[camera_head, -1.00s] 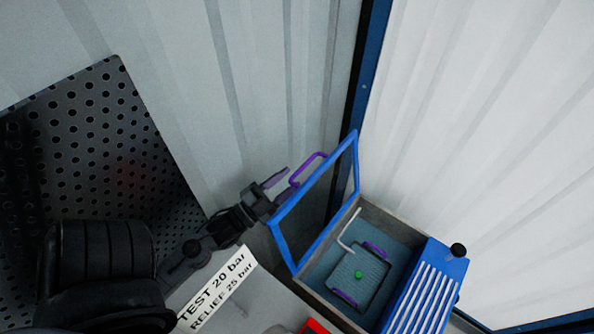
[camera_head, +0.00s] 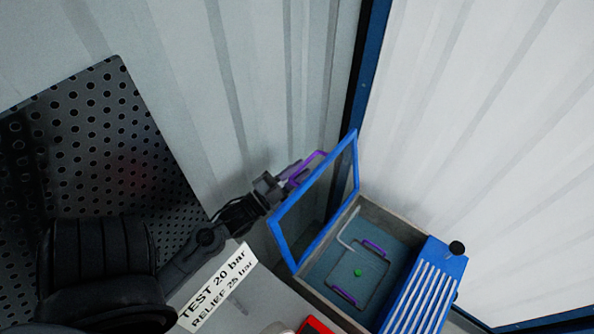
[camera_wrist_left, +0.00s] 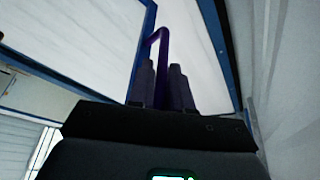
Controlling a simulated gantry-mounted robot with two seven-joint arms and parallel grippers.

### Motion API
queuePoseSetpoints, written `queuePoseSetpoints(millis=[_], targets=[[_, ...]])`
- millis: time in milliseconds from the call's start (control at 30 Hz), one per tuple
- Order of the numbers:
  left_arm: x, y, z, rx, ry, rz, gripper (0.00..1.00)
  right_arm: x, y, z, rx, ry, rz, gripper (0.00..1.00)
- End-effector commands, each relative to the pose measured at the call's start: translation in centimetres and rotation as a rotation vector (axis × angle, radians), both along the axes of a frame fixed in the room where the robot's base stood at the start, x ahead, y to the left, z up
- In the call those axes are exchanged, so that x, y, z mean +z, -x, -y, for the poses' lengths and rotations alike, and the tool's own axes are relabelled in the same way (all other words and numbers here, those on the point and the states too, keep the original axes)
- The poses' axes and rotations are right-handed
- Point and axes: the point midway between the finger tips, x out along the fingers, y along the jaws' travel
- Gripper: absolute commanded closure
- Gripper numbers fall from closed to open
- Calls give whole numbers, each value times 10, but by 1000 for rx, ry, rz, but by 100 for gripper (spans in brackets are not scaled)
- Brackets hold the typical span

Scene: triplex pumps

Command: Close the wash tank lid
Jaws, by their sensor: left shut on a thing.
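The wash tank (camera_head: 317,286) is an open grey box at the lower right of the head view. Its lid (camera_head: 275,226) is a blue frame with a clear pane, standing raised along the tank's left edge. A purple handle (camera_head: 318,156) sticks out from the lid's outer face. My left gripper (camera_head: 293,175) is shut on this handle. In the left wrist view, the fingers (camera_wrist_left: 162,85) stand on both sides of the purple handle bar (camera_wrist_left: 163,50). My right gripper is not in view.
A blue slatted panel (camera_head: 425,290) with a black knob (camera_head: 457,248) adjoins the tank's right. A black perforated board (camera_head: 110,130) stands at left. Corrugated walls rise close behind.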

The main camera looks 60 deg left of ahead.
Motion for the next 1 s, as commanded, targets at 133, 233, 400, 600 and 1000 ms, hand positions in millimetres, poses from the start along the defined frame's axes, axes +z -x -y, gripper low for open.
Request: queuePoseSetpoints(millis=[133,233,400,600,1000], targets=[[1,0,0,1,0,1,100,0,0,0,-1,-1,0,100],[1,0,0,1,-2,1,100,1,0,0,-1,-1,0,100],[14,-7,17,-2,-65,-27,100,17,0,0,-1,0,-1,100],[25,-27,61,-2,-110,-46,100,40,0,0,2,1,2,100],[25,-37,85,1,-115,-43,100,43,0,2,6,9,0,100]])
